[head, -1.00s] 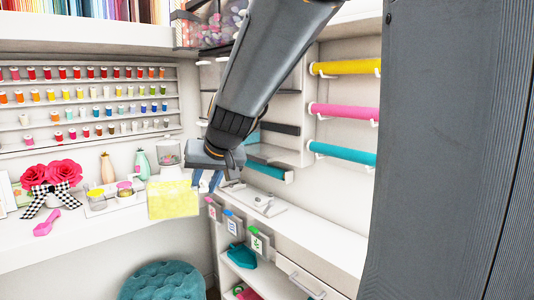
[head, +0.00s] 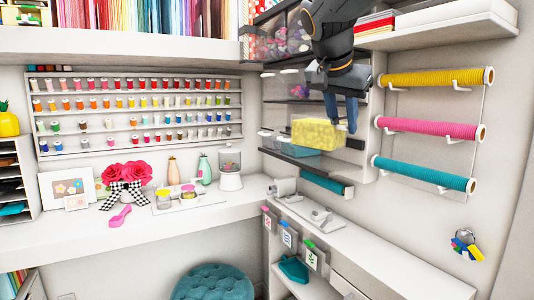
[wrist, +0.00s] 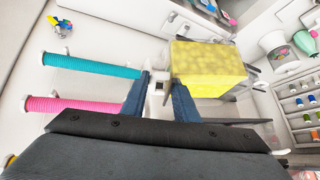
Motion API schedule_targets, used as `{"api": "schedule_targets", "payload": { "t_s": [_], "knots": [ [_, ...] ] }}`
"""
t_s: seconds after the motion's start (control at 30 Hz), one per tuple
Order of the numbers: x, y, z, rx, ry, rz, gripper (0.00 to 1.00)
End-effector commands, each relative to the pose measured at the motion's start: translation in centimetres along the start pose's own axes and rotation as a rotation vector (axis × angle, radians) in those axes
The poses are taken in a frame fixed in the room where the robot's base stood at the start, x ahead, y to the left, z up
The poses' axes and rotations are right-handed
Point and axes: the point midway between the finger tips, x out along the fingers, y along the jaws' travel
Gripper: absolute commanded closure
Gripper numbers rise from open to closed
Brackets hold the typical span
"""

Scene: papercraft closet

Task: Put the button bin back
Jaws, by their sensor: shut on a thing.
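The button bin (head: 317,134) is a yellow, speckled box held in the air in front of the wall shelf unit (head: 356,155). My gripper (head: 341,122) is at its right end and shut on it. In the wrist view, the bin (wrist: 208,64) shows its yellow top and side, just beyond the right of my gripper's two blue fingers (wrist: 158,92). The exact grip spot is hard to make out. The bin looks about level. A blue-teal bin (head: 298,158) sits on the shelf just below and behind it. The bin hides part of the shelf.
Clear bins (head: 290,45) fill the upper shelves at left. Yellow, pink and teal rolls (head: 430,128) stick out on the right wall. A counter (head: 350,240) with small white items runs below. A thread rack (head: 135,110) and flowers (head: 127,175) are at left.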

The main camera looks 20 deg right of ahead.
Motion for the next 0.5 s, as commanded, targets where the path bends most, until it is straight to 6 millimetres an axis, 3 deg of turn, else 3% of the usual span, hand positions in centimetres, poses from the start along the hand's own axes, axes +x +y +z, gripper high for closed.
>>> {"api": "schedule_targets", "payload": {
  "t_s": [0.3, 0.5],
  "knots": [
    [6.3, -0.7, -2.8, 0.000, -0.002, 0.001, 1.00],
    [9.2, -1.1, -3.9, -0.001, 0.000, -0.001, 1.00]
  ]
}}
